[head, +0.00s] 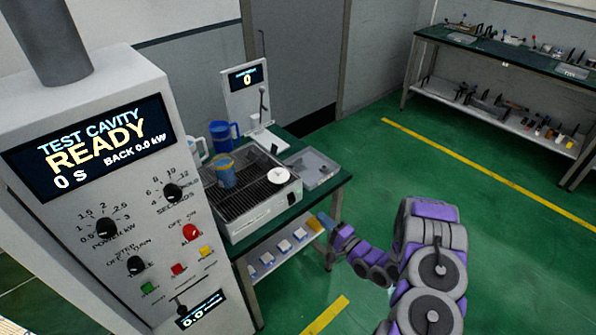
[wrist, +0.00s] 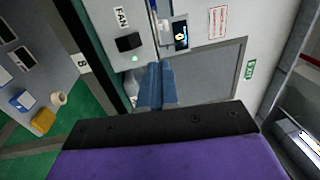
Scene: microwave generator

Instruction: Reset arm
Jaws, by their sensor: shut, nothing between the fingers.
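My arm, purple and grey, reaches in from the lower right in the head view. My gripper (head: 327,221) is at its far end, just off the front right corner of the green-topped bench. In the wrist view my gripper (wrist: 157,75) shows as two blue fingers side by side, shut with nothing between them. The fingers are in open air, apart from the bench as far as I can tell.
The generator cabinet (head: 103,188) reads "TEST CAVITY READY" at left. The bench holds a grated unit (head: 235,223) with a blue-and-yellow cup (head: 223,172), a blue mug (head: 218,134) and a clear tray (head: 313,166). Green floor (head: 385,185) is free; another workbench (head: 490,50) stands far right.

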